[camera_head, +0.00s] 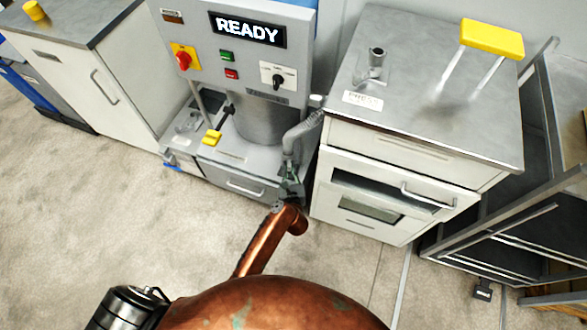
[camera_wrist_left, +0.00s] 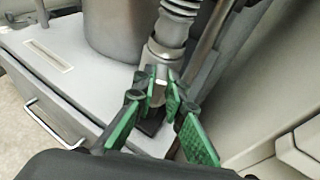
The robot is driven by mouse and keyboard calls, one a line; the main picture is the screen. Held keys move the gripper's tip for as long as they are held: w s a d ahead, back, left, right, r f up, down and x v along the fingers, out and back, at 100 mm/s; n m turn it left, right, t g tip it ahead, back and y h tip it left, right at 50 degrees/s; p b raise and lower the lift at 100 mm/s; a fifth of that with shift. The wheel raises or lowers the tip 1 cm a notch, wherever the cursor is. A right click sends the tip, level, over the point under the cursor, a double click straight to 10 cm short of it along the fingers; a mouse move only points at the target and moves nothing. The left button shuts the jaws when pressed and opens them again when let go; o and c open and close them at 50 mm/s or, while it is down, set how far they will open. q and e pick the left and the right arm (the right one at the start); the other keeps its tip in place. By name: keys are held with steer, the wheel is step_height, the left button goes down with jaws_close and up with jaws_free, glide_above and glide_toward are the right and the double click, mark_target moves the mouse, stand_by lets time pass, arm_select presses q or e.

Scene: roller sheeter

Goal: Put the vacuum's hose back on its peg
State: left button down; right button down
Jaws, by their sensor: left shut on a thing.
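The vacuum's grey hose (camera_head: 303,128) runs down the right side of the grey machine, with a ribbed stretch near the top. Its ribbed part also shows in the left wrist view (camera_wrist_left: 178,22), with a smooth grey nozzle end (camera_wrist_left: 160,50) below it. My left gripper (camera_head: 290,180) is shut on the hose near its lower end, in front of the machine's right edge. In the left wrist view its green-padded fingers (camera_wrist_left: 163,92) close around the nozzle end. I cannot clearly make out the peg. My right gripper is not in view.
The machine (camera_head: 195,50) has a lit READY display and a drawer (camera_head: 245,187) below. A grey-topped cabinet (camera_head: 440,105) with a yellow handle stands close on the right. A metal rack (camera_head: 520,215) is at far right. Open floor (camera_head: 110,215) lies at left.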

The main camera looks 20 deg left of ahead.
arm_select(q)
steer(key=shift+f, duration=0.2)
stand_by(0.5)
steer(key=shift+f, duration=0.4)
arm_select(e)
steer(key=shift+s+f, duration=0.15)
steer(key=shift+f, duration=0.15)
arm_select(q)
steer(key=shift+f+b, duration=0.1)
steer(key=shift+b, duration=0.2)
steer(key=shift+f, duration=0.1)
steer(key=shift+f+b, duration=0.35)
steer(key=shift+f, duration=0.2)
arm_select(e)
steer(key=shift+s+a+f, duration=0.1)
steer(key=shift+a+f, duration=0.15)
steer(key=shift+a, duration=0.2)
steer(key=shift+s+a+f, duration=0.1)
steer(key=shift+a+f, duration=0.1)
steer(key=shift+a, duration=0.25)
